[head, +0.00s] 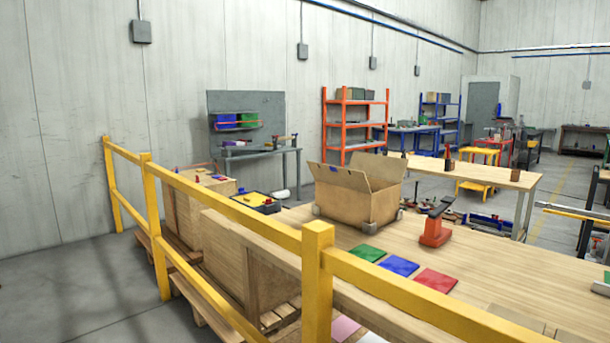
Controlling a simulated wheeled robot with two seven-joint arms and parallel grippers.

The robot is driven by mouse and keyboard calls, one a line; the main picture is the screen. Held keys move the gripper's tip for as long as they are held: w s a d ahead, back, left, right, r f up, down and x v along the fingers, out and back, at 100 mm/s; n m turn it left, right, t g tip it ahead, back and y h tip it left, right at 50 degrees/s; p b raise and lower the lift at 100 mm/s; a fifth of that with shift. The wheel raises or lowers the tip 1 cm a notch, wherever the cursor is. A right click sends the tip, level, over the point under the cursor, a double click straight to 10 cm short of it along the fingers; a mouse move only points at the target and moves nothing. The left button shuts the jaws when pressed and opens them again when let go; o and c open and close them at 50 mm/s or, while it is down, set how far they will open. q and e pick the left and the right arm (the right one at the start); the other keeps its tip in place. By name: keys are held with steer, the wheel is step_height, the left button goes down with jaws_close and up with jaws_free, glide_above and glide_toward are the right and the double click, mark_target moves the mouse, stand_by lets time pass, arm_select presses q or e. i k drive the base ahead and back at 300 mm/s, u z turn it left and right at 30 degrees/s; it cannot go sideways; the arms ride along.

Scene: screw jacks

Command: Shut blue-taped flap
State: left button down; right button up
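An open cardboard box (345,198) stands on the long wooden bench (460,255), right of the picture's middle. Its flaps stand up and lean outward, one at the left (327,173) and a taller one at the right (386,170). I cannot clearly make out which flap carries blue tape. Small grey blocks show at the box's bottom corners. Neither of my grippers is in view.
A yellow railing (319,262) crosses the foreground in front of the bench. Green (367,252), blue (399,266) and red (436,280) squares lie before the box. A red tool with a dark top (436,225) stands to its right.

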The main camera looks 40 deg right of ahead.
mark_target(356, 180)
steer(key=i, duration=2.9)
steer(key=z, duration=2.45)
